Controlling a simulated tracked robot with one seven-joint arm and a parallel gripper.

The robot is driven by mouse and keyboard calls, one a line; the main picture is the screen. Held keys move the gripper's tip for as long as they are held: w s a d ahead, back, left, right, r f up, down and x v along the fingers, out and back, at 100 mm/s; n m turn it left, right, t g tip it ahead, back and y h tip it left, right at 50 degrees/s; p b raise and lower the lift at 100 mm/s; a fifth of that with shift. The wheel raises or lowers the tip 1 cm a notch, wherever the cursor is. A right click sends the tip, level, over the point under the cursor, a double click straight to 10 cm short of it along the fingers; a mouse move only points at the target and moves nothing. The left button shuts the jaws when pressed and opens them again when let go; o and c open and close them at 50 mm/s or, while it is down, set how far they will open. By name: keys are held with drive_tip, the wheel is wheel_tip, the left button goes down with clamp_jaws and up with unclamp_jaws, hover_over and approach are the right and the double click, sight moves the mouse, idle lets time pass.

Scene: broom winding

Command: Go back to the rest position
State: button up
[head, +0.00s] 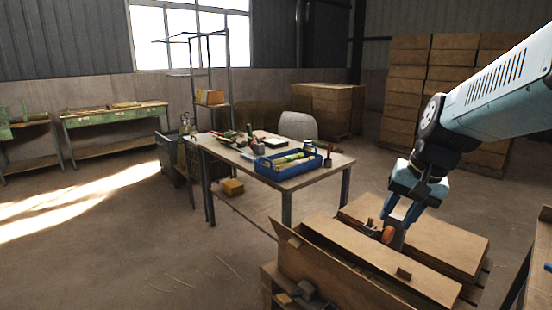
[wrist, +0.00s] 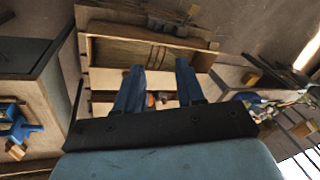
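My gripper (head: 399,221) hangs from my arm at the right of the head view, fingers pointing down over the wooden workbench top. In the wrist view its two blue fingers (wrist: 158,80) stand clearly apart, with nothing held between them. A small orange-red object (head: 388,234) sits just beside the fingertips in the head view. In the wrist view a small orange object (wrist: 150,100) shows beyond the gap, on or near the bench. Whether a finger touches it I cannot tell.
The near bench (head: 455,245) has a raised wooden board (head: 290,245) along its left side. A table (head: 315,172) with a blue crate (head: 275,170) and tools stands behind it. Cardboard boxes (head: 405,85) are stacked at the back right. Open floor lies at the left.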

drive_tip(key=s+a+r+n+t+h, duration=0.1)
drive_tip(key=s+r+n+t+h, duration=0.1)
drive_tip(key=s+r+n, duration=0.2)
drive_tip(key=shift+s+a+r+n+t, duration=0.3)
drive_tip(key=shift+s+t, duration=0.1)
drive_tip(key=shift+s, duration=1.15)
